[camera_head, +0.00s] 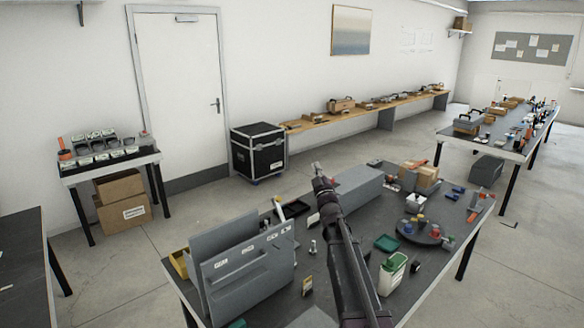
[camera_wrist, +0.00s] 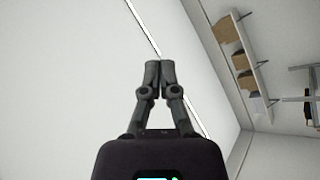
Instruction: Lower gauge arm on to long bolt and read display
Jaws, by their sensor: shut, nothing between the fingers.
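My gripper (camera_head: 317,168) is raised over the dark work table (camera_head: 268,225), with its fingertips together and nothing between them. In the wrist view my gripper (camera_wrist: 159,66) is shut and points at a plain white wall, with no task object before it. I cannot make out the gauge arm, its display or the long bolt for certain in either view. A small upright metallic piece (camera_head: 312,247) stands on the table left of my arm, too small to identify. My arm hides part of the table's middle.
A grey labelled panel (camera_head: 240,272) stands at the table's left. A long grey block (camera_head: 357,187) lies behind my arm. A round dark stand (camera_head: 424,233), a green tray (camera_head: 387,243) and a white-green container (camera_head: 392,274) are on the right. Small gaps of bare tabletop lie between them.

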